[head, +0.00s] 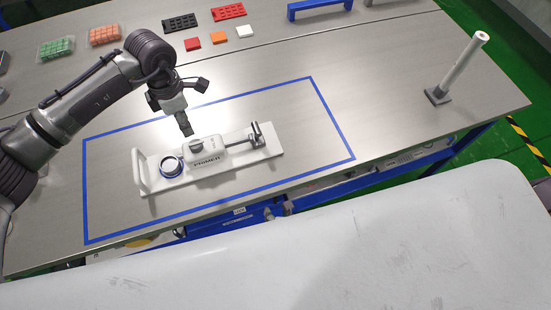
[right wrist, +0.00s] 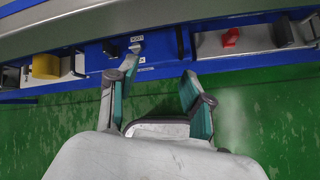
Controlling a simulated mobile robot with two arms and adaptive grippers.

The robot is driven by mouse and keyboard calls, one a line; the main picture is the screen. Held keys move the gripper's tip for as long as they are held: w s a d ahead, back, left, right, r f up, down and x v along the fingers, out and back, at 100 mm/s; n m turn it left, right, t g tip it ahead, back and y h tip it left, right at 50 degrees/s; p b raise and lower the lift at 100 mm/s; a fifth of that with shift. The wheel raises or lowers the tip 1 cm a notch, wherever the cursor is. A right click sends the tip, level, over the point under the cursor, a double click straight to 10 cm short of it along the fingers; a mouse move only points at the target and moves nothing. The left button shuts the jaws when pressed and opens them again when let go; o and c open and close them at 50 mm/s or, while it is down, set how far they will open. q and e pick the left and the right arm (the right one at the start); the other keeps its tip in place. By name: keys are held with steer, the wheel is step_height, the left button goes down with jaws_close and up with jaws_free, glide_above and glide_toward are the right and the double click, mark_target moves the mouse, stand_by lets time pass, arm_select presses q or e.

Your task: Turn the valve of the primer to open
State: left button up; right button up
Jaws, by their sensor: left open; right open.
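The white primer container (head: 207,160), lettered PRIMER, lies on a white board with a handle (head: 140,172) at its left end. A blue-rimmed round cup (head: 172,167) sits left of the container. My left gripper (head: 187,130) is open and points down just above and behind the container, apart from the lever. My right gripper (right wrist: 158,70) is open and empty, away from the primer.
Blue tape (head: 325,100) frames the primer's area on the grey table. Red, orange and white blocks (head: 219,38) and trays lie at the back. The table's blue frame (right wrist: 155,55) is ahead of my right gripper.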

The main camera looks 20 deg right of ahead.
steer(key=a+r+n, duration=0.1)
steer(key=r, duration=0.1)
steer(key=w+a+r+n+t, duration=0.1)
steer(key=r, duration=0.2)
steer(key=a+r+n, duration=0.1)
steer(key=r+n, duration=0.1)
steer(key=r, duration=0.1)
steer(key=shift+w+r+t+y, duration=0.1)
steer(key=shift+w+t+y, duration=0.2)
steer(key=shift+w+t, duration=0.1)
steer(key=t, duration=0.3)
glide_toward(259, 134)
steer(key=shift+m, duration=0.3)
steer(key=x, duration=1.1)
steer(key=shift+w, duration=0.1)
jaws_close()
